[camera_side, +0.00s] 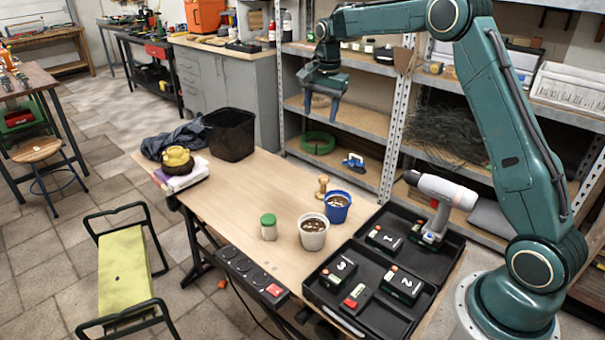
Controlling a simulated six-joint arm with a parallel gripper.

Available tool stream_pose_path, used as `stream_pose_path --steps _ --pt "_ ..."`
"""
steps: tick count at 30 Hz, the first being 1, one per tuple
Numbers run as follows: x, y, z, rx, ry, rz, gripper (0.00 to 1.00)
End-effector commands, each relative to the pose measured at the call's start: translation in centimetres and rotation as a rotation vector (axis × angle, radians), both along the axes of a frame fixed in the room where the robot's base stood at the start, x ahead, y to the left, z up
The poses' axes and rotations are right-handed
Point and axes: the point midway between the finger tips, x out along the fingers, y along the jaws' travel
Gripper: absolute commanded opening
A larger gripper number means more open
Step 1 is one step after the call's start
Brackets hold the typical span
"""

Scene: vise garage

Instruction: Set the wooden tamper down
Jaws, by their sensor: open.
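The wooden tamper (322,187) stands upright on the bench top, just behind and left of the blue pot (338,206). It is small in the view, and nothing holds it. My gripper (322,110) is open and empty, pointing down, well above the tamper. A clear gap shows between the fingertips and the tamper. A white pot (313,231) with dark contents and pale bits stands in front of the blue pot, which has similar contents.
A green-lidded jar (269,226) stands left of the pots. A black tray (392,311) with numbered batteries and a drill (437,200) lies right. A black bin (231,134) and yellow object (177,158) are at the far left end. The bench's middle-left (235,195) is clear.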

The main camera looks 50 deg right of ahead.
Motion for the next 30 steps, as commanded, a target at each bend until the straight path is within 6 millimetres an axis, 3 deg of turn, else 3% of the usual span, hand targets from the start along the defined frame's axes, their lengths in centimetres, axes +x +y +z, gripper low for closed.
stream_pose_path --steps 6,15,22,30 --pt "-3.8 3.2 4.7 -0.033 -0.041 0.164 0.55" --pt "-9.9 7.2 9.1 -0.085 -0.089 0.389 0.55" --pt "-15.3 9.8 11.1 -0.13 -0.128 0.557 0.55" --pt "-21.9 12.4 11.9 -0.189 -0.172 0.756 0.55"
